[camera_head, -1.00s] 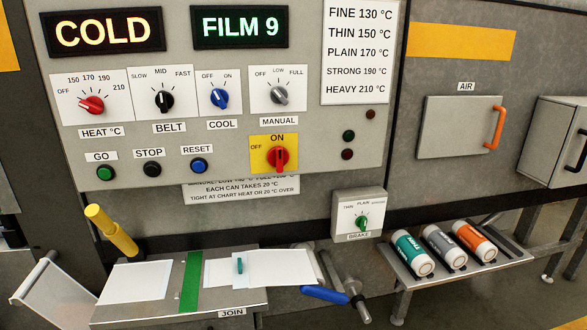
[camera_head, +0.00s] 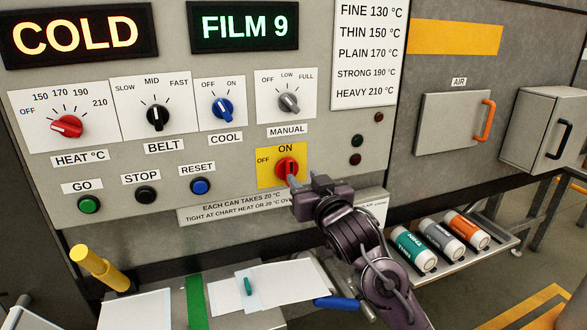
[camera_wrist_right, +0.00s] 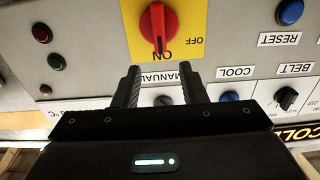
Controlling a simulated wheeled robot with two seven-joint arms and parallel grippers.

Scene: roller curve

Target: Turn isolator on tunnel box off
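The isolator is a red rotary knob (camera_head: 287,169) on a yellow plate (camera_head: 266,155) on the grey panel. Its pointer is at ON, at the top of the plate; OFF is marked at the left. My right gripper (camera_head: 305,183) is just in front of the knob, a little below and right of it in the head view. In the right wrist view the picture is upside down. There the two fingers of the gripper (camera_wrist_right: 158,76) are apart and empty, and the knob (camera_wrist_right: 158,28) lies beyond their tips, lined up between them. My left gripper is not in view.
Heat (camera_head: 67,127), belt (camera_head: 157,116), cool (camera_head: 222,109) and manual (camera_head: 289,103) knobs sit above the isolator. Go, stop and reset (camera_head: 201,186) buttons are at its left. Three cans (camera_head: 440,237) lie on a rack at the right. My right arm hides the brake box.

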